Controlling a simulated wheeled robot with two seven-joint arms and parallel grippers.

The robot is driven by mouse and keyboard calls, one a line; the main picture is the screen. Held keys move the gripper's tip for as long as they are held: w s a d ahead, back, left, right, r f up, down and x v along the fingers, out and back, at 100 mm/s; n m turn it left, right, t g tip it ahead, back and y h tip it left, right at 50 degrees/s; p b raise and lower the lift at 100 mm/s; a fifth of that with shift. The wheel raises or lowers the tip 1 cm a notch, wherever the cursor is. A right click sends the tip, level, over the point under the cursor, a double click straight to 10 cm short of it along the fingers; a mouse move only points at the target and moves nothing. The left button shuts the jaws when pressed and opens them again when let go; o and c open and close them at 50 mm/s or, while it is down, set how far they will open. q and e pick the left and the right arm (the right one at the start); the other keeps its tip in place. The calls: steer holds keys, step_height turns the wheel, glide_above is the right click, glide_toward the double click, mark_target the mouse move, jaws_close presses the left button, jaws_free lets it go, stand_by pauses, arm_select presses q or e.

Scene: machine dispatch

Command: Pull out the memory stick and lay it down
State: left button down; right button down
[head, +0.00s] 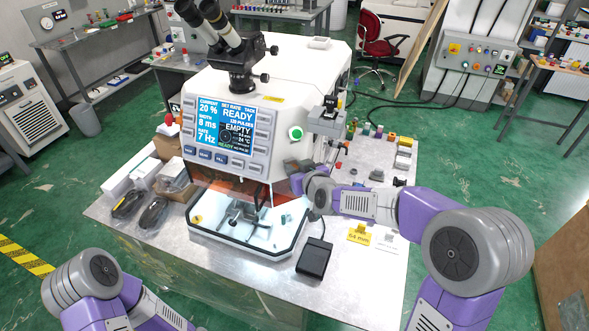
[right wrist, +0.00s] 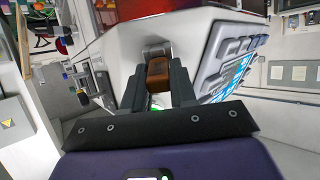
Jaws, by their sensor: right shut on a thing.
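The memory stick (right wrist: 158,72) is a small brown-orange block between the two dark fingers of my right gripper (right wrist: 158,85) in the right wrist view. The gripper is shut on it, in front of a grey recess in the machine's white housing. I cannot tell whether the stick's far end is inside the machine. In the head view my right gripper (head: 297,172) is at the right side of the white machine (head: 285,95), below its front panel, and the stick is hidden there. My left arm shows at the bottom left, but its gripper is out of view.
The machine's screen (head: 222,125) reads READY and EMPTY. A black pedal (head: 314,258) and a yellow label (head: 359,235) lie on the metal table (head: 350,285). Small parts stand behind my right arm. The table's front right has bare room.

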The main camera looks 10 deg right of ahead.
steer(key=shift+s, duration=0.1)
steer(key=shift+v, duration=2.6)
steer(key=shift+p, duration=0.3)
step_height(320, 180, up, 7)
steer(key=p, duration=0.6)
steer(key=shift+f, duration=0.15)
